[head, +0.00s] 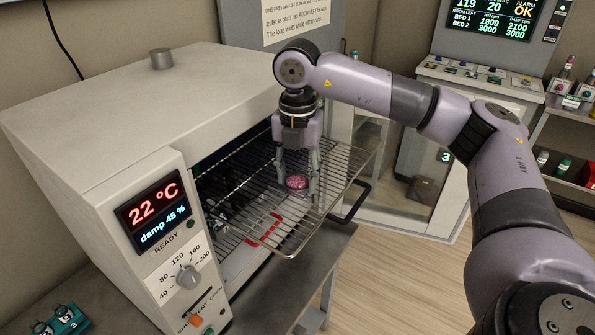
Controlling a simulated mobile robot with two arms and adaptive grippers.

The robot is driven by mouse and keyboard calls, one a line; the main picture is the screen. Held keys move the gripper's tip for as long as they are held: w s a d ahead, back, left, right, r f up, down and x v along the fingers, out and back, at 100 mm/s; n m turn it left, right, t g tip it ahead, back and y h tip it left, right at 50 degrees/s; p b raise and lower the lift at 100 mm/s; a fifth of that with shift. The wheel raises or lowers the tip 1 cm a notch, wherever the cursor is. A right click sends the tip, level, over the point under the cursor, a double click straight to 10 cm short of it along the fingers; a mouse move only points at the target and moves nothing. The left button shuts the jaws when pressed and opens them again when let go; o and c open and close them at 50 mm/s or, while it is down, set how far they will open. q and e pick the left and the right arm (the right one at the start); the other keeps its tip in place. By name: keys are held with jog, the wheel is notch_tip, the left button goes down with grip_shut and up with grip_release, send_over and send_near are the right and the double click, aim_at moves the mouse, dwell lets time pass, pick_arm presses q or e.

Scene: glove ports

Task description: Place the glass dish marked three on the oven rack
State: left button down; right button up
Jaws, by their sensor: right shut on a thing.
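My right gripper (298,178) points down over the pulled-out part of the oven rack (335,167). It is shut on a small round dish with pink contents (297,182). The dish is at the level of the rack wires or just above them; I cannot tell whether it touches. No mark three can be read on it. The wire rack sticks out of the open front of the white oven (130,100). My left gripper is not in view.
A red bracket-like piece (265,230) shows at the rack's left side. The oven's panel (154,212) reads 22 °C, damp 45 %. A black handle (352,203) lies beyond the rack's right edge. A teal holder (65,320) sits at lower left. Open floor lies right.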

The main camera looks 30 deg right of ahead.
jog(key=o, duration=0.8)
jog(key=shift+f, duration=0.15)
jog(key=o, duration=0.5)
jog(key=shift+c, duration=0.2)
